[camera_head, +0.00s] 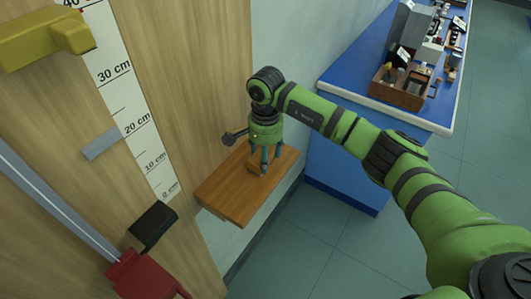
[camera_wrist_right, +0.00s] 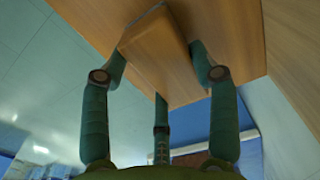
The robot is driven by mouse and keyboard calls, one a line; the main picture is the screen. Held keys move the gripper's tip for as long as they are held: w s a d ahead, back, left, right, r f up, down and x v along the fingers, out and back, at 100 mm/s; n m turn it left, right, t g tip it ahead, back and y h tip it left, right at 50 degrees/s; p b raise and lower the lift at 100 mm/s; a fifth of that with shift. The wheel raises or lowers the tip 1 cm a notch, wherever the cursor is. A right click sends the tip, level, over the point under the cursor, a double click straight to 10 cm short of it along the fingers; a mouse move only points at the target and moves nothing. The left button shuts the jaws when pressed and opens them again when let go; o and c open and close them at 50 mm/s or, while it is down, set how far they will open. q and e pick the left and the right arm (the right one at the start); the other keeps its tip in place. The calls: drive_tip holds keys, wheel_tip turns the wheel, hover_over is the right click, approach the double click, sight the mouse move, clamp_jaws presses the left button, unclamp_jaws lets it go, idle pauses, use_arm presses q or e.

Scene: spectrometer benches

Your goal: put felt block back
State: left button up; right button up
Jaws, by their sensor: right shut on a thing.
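The felt block (camera_head: 256,163) looks like a small brown, wood-coloured block. It is at the small wooden shelf (camera_head: 222,197) in the middle of the head view. My right gripper (camera_head: 264,162) points down over this shelf and is shut on the block. In the right wrist view the block (camera_wrist_right: 157,50) sits between my right gripper's fingers (camera_wrist_right: 160,80), against the shelf's surface (camera_wrist_right: 240,25). I cannot tell whether the block rests on the shelf or hangs just above it. Fingers partly hide the block in the head view. My left gripper is not in view.
A wooden panel with a centimetre scale (camera_head: 128,88) stands at left, with a yellow part (camera_head: 40,38), a grey piece (camera_head: 101,144), a black block (camera_head: 153,226) and a red part (camera_head: 145,276). A dark knob (camera_head: 229,139) is beside my gripper. A blue bench (camera_head: 345,80) with instruments is behind.

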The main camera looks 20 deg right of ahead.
drive_tip(key=o, duration=0.6)
drive_tip(key=shift+f, duration=0.15)
drive_tip(key=o, duration=0.4)
drive_tip(key=shift+r+p, duration=0.3)
drive_tip(key=shift+r, duration=0.05)
wheel_tip(320, 180, up, 12)
drive_tip(key=b, duration=0.5)
drive_tip(key=shift+f, duration=0.15)
